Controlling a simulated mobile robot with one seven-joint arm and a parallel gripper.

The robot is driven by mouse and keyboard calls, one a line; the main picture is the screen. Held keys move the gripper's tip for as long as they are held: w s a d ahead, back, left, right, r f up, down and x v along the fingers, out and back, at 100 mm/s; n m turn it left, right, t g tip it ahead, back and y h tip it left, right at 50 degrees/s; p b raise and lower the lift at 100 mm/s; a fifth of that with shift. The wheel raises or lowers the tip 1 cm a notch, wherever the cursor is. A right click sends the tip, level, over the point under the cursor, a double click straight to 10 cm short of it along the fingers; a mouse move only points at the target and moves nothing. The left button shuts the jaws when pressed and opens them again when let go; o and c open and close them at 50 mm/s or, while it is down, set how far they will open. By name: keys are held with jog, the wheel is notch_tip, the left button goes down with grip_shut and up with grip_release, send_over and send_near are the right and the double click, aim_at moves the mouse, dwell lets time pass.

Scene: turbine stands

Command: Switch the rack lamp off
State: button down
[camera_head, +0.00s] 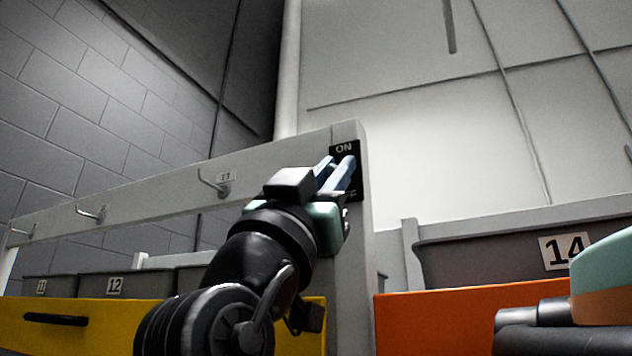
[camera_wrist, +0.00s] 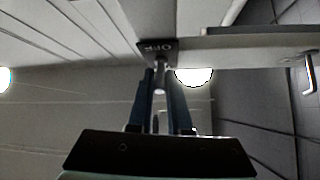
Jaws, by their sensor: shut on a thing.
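The black switch plate (camera_head: 344,149) is on the end post of the pale rack. It reads ON at its top, and part of OFF shows at its lower edge. In the wrist view, my gripper (camera_wrist: 160,75) is shut on the small grey switch lever (camera_wrist: 159,80), which stands out between the fingers. The lever's exact tilt is hard to tell.
Metal hooks (camera_head: 215,184) stick out of the rack's rail to the left. Below stand grey bins above a yellow front (camera_head: 60,325) and an orange front (camera_head: 440,318). A bright round light (camera_wrist: 193,76) shows behind the fingers. The wall right of the post is clear.

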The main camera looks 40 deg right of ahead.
jog(key=c, duration=0.8)
grip_release()
jog(key=shift+c, duration=0.2)
jog(key=b+v, duration=0.7)
jog(key=v, duration=0.6)
jog(key=shift+r, duration=0.1)
